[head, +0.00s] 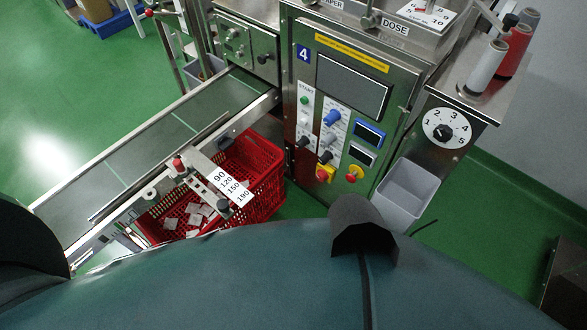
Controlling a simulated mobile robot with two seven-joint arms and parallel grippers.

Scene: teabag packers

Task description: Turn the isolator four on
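The machine marked with a blue 4 plate (304,53) stands at the centre right in the head view. Low on its front panel is a yellow plate with a red rotary handle, which looks like the isolator (325,173). The handle's exact angle is too small to tell. Just right of it is a round red button on yellow (354,173), which looks like an emergency stop. Neither of my grippers shows in the head view, and nothing touches the panel.
A dark screen (352,85) and several knobs fill the panel above. A 1-to-5 dial (446,131) and a grey bin (407,195) are to the right. A conveyor (150,150) and red crate (262,160) lie left. Green floor shows between crate and bin.

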